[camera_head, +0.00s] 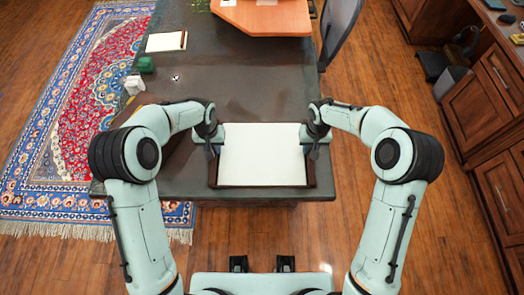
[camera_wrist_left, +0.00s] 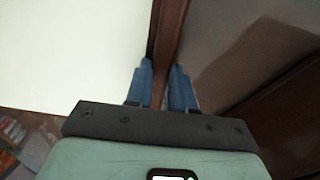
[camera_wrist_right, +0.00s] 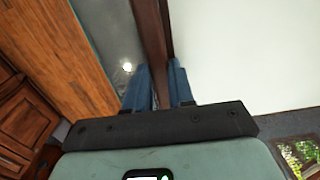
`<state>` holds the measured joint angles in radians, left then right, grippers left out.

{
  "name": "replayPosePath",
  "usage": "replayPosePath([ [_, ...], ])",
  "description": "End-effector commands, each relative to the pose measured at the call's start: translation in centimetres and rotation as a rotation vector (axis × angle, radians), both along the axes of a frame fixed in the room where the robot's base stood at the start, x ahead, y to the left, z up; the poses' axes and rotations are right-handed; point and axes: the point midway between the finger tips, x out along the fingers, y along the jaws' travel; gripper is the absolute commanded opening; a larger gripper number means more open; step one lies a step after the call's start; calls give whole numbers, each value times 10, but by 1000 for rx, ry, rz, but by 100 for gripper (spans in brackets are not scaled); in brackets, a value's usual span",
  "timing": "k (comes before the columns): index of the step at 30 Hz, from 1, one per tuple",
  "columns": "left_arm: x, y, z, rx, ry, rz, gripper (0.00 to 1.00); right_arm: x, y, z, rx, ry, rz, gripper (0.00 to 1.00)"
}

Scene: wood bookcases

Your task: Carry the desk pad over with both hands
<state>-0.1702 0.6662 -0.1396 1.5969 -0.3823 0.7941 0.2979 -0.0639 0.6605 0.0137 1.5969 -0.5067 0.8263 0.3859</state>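The desk pad (camera_head: 262,155) is a white sheet with dark brown side rails, near the front edge of the dark desk (camera_head: 255,80). My left gripper (camera_head: 211,150) is at its left rail, and my right gripper (camera_head: 314,150) is at its right rail. In the left wrist view the blue fingers (camera_wrist_left: 160,88) are on both sides of the brown rail, close against it. In the right wrist view the fingers (camera_wrist_right: 160,88) likewise close on the other rail. The pad looks level; whether it touches the desk is unclear.
A notepad with a pen (camera_head: 166,42), a green block (camera_head: 146,65) and a white object (camera_head: 135,85) are on the desk's left side. An orange-brown board (camera_head: 265,16) is at the back. A chair (camera_head: 338,25) stands at the far right side. The desk's middle is clear.

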Motion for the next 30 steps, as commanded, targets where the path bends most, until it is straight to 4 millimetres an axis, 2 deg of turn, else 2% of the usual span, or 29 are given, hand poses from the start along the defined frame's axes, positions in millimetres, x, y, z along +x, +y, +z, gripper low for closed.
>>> replayPosePath([
  [7, 1, 0, 2, 0, -2, 0, 0, 1, 0, 2, 0, -2, 0, 0],
  [11, 4, 0, 9, 0, -7, 0, 0, 4, 0, 10, 0, -7, 0, 0],
  [14, 9, 0, 21, 0, -14, 0, 0, 9, 0, 21, 0, -15, 0, 0],
  [24, 42, 0, 81, 0, -63, 0, 0, 42, 0, 81, 0, -63, 0, 0],
  [30, 48, 0, 90, 0, -71, 0, 0, 48, 0, 90, 0, -71, 0, 0],
])
